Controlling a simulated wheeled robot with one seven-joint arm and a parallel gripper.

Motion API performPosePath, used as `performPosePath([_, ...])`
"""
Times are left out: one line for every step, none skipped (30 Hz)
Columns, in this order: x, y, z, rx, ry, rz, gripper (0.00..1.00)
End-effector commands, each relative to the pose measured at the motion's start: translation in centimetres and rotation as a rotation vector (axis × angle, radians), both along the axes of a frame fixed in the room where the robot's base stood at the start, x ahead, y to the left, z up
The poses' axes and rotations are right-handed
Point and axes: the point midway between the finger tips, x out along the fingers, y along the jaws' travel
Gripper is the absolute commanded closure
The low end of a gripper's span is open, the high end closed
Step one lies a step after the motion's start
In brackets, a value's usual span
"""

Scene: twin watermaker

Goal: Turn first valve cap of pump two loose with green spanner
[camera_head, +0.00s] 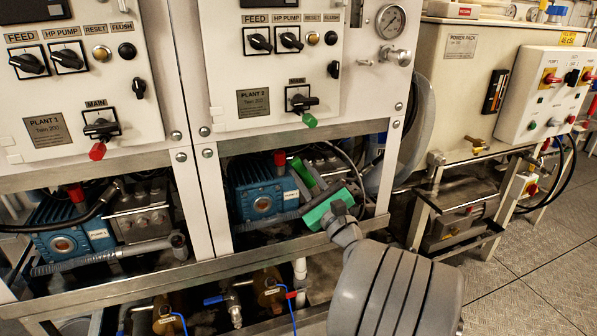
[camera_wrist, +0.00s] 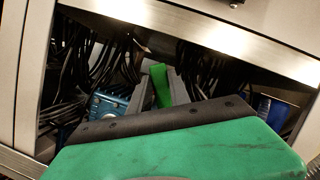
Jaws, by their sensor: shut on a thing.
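My gripper (camera_head: 316,188) has a green body and grey fingers, and it reaches into the lower bay under the PLANT 2 panel. In the wrist view my gripper (camera_wrist: 161,88) is shut on the green spanner (camera_wrist: 158,80). The spanner's green handle (camera_head: 303,172) points up and left from the fingers in the head view; its working end cannot be made out. Pump two (camera_head: 262,190) is the blue unit left of my gripper; blue also shows in the wrist view (camera_wrist: 106,104). Its grey valve block (camera_head: 322,160) is partly hidden behind spanner and gripper. I cannot tell whether the spanner touches a cap.
A metal frame rail (camera_head: 270,250) runs below the bay, and an upright post (camera_head: 203,200) stands left of it. Dark hoses (camera_wrist: 205,65) hang behind. Pump one (camera_head: 72,238) sits in the left bay. Open floor (camera_head: 540,245) lies at the right.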

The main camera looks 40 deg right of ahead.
Motion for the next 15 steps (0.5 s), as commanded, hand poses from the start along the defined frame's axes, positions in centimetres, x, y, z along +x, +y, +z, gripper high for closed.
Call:
performPosePath([-0.1, -0.3, 0.5, 0.023, -0.008, -0.005, 1.00])
performPosePath([-0.2, -0.6, 0.5, 0.039, -0.014, -0.008, 1.00])
performPosePath([-0.3, -0.9, 0.4, 0.057, -0.021, -0.012, 1.00])
performPosePath([-0.3, -1.1, 0.3, 0.070, -0.024, -0.014, 1.00])
performPosePath([-0.4, -1.3, 0.3, 0.084, -0.028, -0.016, 1.00])
performPosePath([-0.5, -1.6, 0.2, 0.102, -0.035, -0.019, 1.00])
performPosePath([-0.5, -1.8, 0.2, 0.114, -0.039, -0.022, 1.00])
performPosePath([-0.6, -2.1, 0.1, 0.126, -0.043, -0.024, 1.00])
performPosePath([-0.6, -2.4, 0.0, 0.144, -0.049, -0.027, 1.00])
performPosePath([-0.7, -2.6, -0.1, 0.156, -0.053, -0.028, 1.00])
performPosePath([-0.8, -3.0, 0.0, 0.174, -0.060, -0.033, 1.00])
performPosePath([-0.9, -3.5, 0.0, 0.203, -0.069, -0.041, 1.00])
performPosePath([-1.0, -3.9, -0.1, 0.223, -0.076, -0.046, 1.00])
performPosePath([-1.1, -4.6, -0.1, 0.252, -0.086, -0.054, 1.00])
performPosePath([-1.3, -5.4, -0.1, 0.288, -0.101, -0.064, 1.00])
